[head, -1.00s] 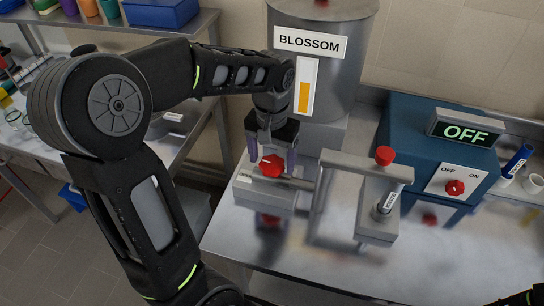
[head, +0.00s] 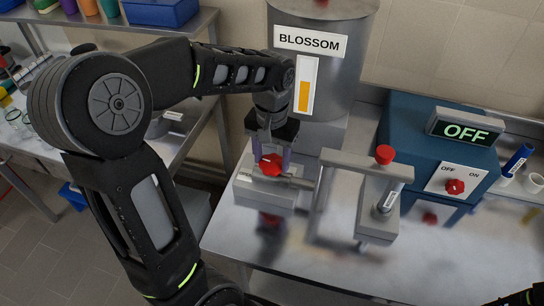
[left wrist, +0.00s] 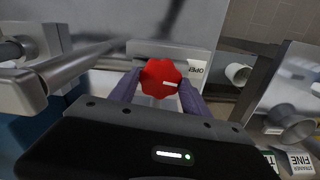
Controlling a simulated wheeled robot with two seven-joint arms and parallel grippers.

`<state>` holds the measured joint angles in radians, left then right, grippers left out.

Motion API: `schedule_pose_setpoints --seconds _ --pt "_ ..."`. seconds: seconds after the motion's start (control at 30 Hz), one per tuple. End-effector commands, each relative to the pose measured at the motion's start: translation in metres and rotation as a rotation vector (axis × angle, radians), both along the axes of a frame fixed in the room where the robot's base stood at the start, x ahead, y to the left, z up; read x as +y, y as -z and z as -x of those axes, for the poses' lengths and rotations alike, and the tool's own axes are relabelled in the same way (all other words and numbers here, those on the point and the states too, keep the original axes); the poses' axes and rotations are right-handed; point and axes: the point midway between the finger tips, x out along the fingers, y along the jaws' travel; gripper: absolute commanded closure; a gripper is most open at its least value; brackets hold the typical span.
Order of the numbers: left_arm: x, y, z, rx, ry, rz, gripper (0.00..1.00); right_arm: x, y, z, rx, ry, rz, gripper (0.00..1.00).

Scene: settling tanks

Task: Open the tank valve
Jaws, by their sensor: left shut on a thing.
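The tank valve has a red lobed knob (head: 271,165) on a grey block (head: 262,190) in front of the tank (head: 325,60) labelled BLOSSOM. In the left wrist view the knob (left wrist: 161,78) carries a white mark pointing right, and a label reading OPEN (left wrist: 196,69) sits to its right. My left gripper (head: 271,160) comes down from above and is shut on the knob, one purple finger on each side. It also shows in the left wrist view (left wrist: 158,88).
The metal table (head: 290,245) is clear in front.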

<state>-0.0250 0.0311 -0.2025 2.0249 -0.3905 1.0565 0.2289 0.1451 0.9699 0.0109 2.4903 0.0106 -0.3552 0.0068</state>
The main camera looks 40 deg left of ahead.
Motion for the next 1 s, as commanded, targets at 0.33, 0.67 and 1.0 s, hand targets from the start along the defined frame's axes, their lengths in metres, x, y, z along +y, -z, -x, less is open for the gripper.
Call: schedule_pose_setpoints --seconds 0.33,0.67,1.0 --pt "0.0000 -0.0004 -0.0006 -0.002 -0.135 0.000 0.85 0.0001 0.0029 -0.0005 -0.001 -0.001 -0.001 1.00" --pt "0.0001 -0.0007 -0.0006 -0.002 -0.136 0.000 0.36 0.0002 0.0025 -0.0005 -0.001 -0.001 -0.001 1.00" --pt "0.0000 -0.0003 -0.0002 -0.001 -0.134 0.000 0.23 0.0001 0.0026 -0.0005 -0.001 -0.001 -0.001 1.00"
